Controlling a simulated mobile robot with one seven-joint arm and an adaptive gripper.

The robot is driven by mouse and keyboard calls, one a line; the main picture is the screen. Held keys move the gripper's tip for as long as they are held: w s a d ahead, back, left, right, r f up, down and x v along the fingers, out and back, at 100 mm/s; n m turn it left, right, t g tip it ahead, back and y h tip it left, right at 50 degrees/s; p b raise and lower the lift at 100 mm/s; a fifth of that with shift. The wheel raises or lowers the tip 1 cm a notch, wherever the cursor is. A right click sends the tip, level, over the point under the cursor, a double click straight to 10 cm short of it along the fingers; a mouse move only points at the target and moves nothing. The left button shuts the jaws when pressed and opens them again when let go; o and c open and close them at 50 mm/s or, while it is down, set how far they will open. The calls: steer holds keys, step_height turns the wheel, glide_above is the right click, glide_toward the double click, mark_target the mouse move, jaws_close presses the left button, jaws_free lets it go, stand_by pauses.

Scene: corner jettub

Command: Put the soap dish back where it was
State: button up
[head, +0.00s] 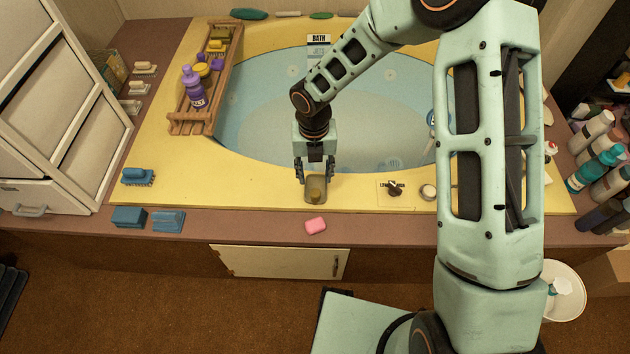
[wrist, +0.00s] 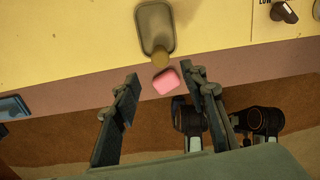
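A grey-green, shallow dish (head: 310,199), which looks like the soap dish, lies on the yellow tub rim near its front edge. It also shows at the top of the wrist view (wrist: 154,24). A small olive-tan rounded piece (wrist: 160,58) is at its near end; I cannot tell if it is part of the dish. My gripper (head: 315,181) points down over the dish, fingers apart. In the wrist view my open gripper (wrist: 160,75) has nothing held between its fingers. A pink soap bar (head: 316,226) lies on the brown ledge in front of the dish.
A wooden rack (head: 193,122) with bottles stands across the tub's left side. A blue brush (head: 137,176) and blue boxes (head: 129,217) are at front left. A dark tap knob (head: 394,188) is right of the dish. Several bottles (head: 597,167) crowd the far right.

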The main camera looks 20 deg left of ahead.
step_height(320, 180, up, 4)
steer(key=shift+r+p, duration=0.25)
steer(key=shift+p, duration=0.1)
stand_by(0.4)
